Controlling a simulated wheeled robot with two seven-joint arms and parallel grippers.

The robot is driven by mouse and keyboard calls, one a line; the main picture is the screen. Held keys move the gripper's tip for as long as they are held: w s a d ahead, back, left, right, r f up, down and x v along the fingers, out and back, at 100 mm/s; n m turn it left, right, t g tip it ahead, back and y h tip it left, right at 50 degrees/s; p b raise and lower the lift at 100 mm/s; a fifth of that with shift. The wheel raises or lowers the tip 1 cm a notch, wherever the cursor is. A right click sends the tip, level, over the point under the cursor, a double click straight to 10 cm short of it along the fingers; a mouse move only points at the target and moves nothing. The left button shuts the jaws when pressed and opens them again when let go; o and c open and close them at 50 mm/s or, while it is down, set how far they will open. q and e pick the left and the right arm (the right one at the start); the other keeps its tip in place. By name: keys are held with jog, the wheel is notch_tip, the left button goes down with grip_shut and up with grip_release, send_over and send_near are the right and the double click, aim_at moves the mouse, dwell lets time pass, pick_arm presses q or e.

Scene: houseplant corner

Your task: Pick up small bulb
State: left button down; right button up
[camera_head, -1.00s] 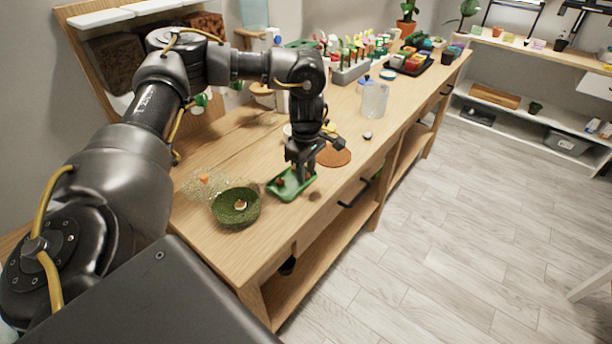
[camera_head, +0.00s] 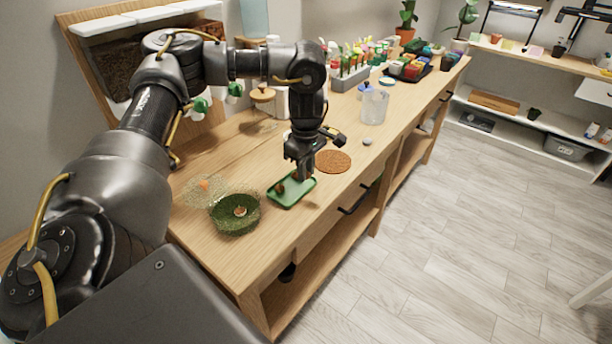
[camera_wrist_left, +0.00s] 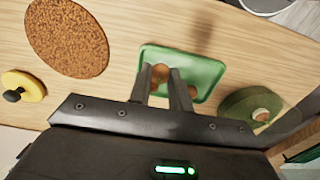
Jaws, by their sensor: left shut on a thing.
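A green tray (camera_head: 303,190) lies near the front edge of the wooden bench. It also shows in the left wrist view (camera_wrist_left: 209,69). My left gripper (camera_head: 300,178) points down over the tray. In the left wrist view its two fingers (camera_wrist_left: 161,82) are closed on a small brown bulb (camera_wrist_left: 160,72). The arm and fingers hide most of this bulb in the head view. Another brown bulb (camera_head: 280,188) lies on the tray's left part, and in the left wrist view a bulb (camera_wrist_left: 191,91) shows beside the right finger. My right gripper is not in view.
A mossy green bowl (camera_head: 224,222) holding a pale-topped brown bulb (camera_head: 240,211) stands left of the tray. A round cork mat (camera_head: 335,161) lies to the right. A clear jar (camera_head: 375,106) and a planter of labels stand farther back. A yellow disc with a black knob (camera_wrist_left: 31,84) lies beyond the mat.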

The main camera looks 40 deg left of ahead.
pick_arm(q)
jog(key=w+d+r, duration=0.3)
jog(key=d+r, duration=0.7)
jog(key=d, duration=0.3)
jog(key=shift+d+r, duration=0.25)
jog(key=shift+d, duration=0.1)
jog(key=c, duration=2)
grip_release()
jog(key=shift+c, duration=0.7)
